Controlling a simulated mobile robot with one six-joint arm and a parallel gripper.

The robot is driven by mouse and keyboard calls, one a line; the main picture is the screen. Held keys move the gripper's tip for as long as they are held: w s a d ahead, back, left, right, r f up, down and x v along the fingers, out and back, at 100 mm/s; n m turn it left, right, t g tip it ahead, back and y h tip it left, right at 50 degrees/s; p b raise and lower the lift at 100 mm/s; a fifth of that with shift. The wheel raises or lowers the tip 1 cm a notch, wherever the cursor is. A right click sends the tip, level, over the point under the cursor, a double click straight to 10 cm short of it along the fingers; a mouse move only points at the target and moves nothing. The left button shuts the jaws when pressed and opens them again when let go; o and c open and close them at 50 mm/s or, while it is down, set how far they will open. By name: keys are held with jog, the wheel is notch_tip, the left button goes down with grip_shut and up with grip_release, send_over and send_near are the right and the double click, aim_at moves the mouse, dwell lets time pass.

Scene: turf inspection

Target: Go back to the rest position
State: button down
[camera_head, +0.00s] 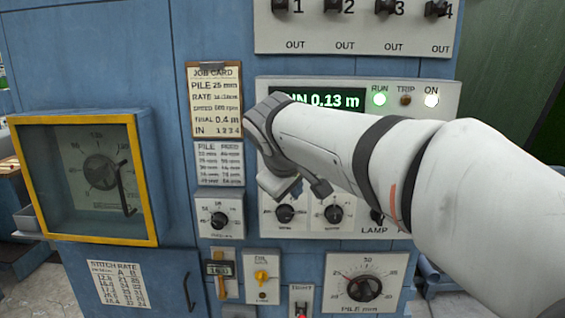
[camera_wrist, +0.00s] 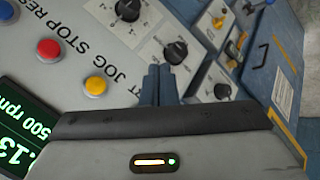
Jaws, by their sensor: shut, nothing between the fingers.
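My gripper (camera_wrist: 158,76) is shut and empty in the wrist view, its two dark fingers together in front of a grey control panel (camera_wrist: 112,50). A black knob (camera_wrist: 176,51) shows just beyond the fingertips; I cannot tell whether they touch anything. In the head view my arm reaches in from the right across the panel (camera_head: 447,97). It hides the panel's middle, including part of the lit display (camera_head: 335,101), which reads 0.13 m. The fingers are hard to make out there.
A yellow-framed gauge box (camera_head: 148,180) juts out at left. Below the arm are a yellow switch (camera_head: 261,276) and a PILE dial (camera_head: 365,288). Red (camera_wrist: 48,49) and yellow (camera_wrist: 95,86) buttons lie left of the fingers.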

jog(key=s+d+f+m+g, duration=0.1)
jog(key=s+d+f+m, duration=0.1)
jog(key=s+d+f, duration=0.2)
jog(key=s+d+f+m+g+y, duration=0.1)
jog(key=s+d+f+m+g, duration=0.1)
jog(key=s+f, duration=0.7)
jog(key=s+d+f+m+g+y, duration=0.1)
jog(key=s+d+f+m, duration=0.3)
jog(key=s+d+f, duration=0.3)
jog(key=shift+s, duration=1.15)
